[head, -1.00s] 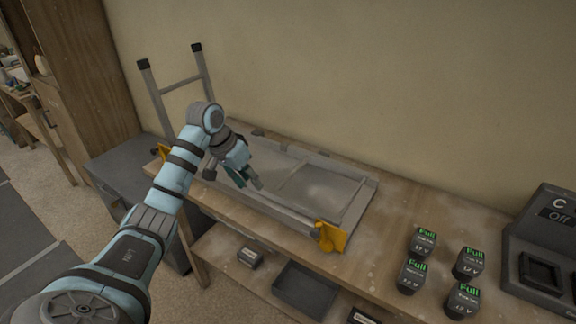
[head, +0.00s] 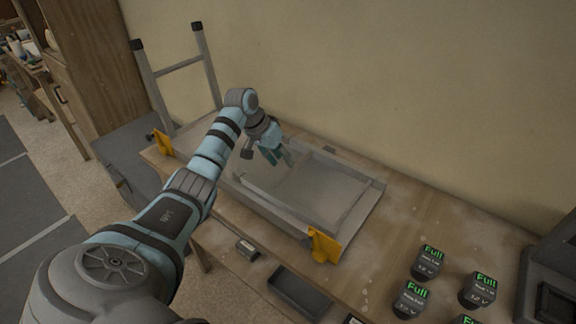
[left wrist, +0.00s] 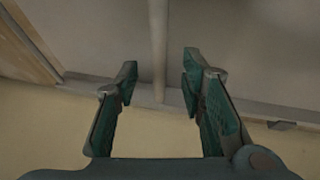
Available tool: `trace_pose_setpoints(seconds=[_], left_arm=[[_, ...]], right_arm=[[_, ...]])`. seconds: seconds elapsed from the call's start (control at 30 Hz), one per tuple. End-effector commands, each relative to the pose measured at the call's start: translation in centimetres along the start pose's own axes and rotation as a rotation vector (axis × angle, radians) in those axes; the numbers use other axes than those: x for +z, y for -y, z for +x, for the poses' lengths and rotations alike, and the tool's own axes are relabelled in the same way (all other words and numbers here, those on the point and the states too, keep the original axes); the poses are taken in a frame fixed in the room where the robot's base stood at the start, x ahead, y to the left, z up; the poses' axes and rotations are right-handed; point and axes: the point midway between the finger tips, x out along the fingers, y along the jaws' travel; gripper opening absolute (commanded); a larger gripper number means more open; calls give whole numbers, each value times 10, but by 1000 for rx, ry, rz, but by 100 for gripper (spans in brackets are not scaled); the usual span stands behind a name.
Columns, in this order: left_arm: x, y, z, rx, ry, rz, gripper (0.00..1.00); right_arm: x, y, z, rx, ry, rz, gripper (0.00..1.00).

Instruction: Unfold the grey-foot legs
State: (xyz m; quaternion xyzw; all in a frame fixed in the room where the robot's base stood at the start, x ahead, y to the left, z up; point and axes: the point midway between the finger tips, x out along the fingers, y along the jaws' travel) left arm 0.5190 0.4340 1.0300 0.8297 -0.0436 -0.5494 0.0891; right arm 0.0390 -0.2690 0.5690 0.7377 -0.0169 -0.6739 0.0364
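A grey folding step platform (head: 275,210) lies on the workbench with yellow brackets (head: 325,246) at its corners. At its left end one pair of legs (head: 206,70) with black feet stands up. Another grey leg frame (head: 345,217) lies folded flat within the platform; I cannot make out its feet. My left gripper (head: 285,160) is over the far middle of the platform. In the left wrist view its teal-padded fingers (left wrist: 158,95) are open, apart, with a grey bar (left wrist: 158,45) running between them. I cannot tell whether they touch it. My right gripper is not in view.
Several batteries marked Full (head: 428,262) stand on the bench at the right, near a dark charger (head: 550,280). The wall (head: 400,80) is close behind the bench. Bare bench top lies right of the platform.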

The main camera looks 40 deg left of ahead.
Motion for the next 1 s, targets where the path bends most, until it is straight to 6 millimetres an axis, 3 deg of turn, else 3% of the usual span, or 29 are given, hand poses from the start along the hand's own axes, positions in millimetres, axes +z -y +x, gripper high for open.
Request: trace_pose_setpoints(seconds=[0.1,0.2,0.5,0.77,1.0], left_arm=[[0,-2,27,3,1,0,36],[0,-2,38,2,1,2,36],[-1,-2,43,0,1,5,36],[-1,-3,43,1,1,5,0],[-2,-3,43,1,0,6,0]], right_arm=[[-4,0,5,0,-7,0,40],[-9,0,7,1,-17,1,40],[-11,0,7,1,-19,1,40],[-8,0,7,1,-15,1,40],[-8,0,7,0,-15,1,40]])
